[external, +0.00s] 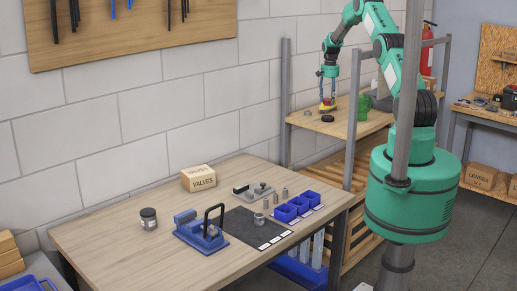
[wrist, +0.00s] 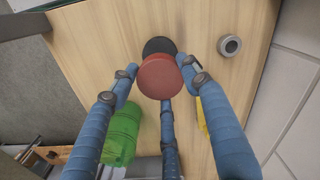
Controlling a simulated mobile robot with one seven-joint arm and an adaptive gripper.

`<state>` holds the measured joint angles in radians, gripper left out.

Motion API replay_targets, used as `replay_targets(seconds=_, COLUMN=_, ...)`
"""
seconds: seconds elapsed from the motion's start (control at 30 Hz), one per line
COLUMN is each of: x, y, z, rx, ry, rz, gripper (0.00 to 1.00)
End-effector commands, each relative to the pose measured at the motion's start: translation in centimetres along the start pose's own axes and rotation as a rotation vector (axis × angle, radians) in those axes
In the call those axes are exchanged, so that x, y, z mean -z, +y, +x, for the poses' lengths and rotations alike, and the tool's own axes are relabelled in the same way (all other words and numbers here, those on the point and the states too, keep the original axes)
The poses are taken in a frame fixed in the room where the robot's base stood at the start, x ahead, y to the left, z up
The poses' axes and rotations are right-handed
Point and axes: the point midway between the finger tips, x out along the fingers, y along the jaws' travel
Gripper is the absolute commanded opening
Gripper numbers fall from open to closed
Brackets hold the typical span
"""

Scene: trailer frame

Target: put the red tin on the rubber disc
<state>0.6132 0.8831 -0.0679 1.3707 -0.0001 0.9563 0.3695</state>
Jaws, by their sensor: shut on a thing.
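The red tin (wrist: 160,77) is between the blue fingers of my gripper (wrist: 163,82) in the wrist view, its round red face toward the camera. My gripper (external: 327,92) is shut on it, above the wooden shelf at the back in the external view. The tin is too small to make out clearly there. The black rubber disc (wrist: 158,46) lies flat on the shelf, partly hidden by the tin in the wrist view. The disc also shows in the external view (external: 327,118), just in front of and below my gripper. I cannot tell the exact gap between tin and disc.
A yellow thing (wrist: 202,113) is partly hidden behind the right finger. A grey round part (wrist: 230,45) sits right of the disc. A metal post (external: 285,100) rises at the shelf's left end.

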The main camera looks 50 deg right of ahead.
Motion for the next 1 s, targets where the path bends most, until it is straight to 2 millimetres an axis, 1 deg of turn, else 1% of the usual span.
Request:
replay_targets(seconds=0.1, x=0.0, y=0.0, z=1.4, rx=0.0, ry=0.0, rz=0.0, gripper=0.19)
replay_targets(seconds=0.23, x=0.0, y=0.0, z=2.5, rx=0.0, ry=0.0, rz=0.0, gripper=0.19)
replay_targets(seconds=0.67, x=0.0, y=0.0, z=3.1, rx=0.0, ry=0.001, rz=0.0, gripper=0.19)
replay_targets(seconds=1.0, x=0.0, y=0.0, z=6.5, rx=0.0, ry=0.0, rz=0.0, gripper=0.19)
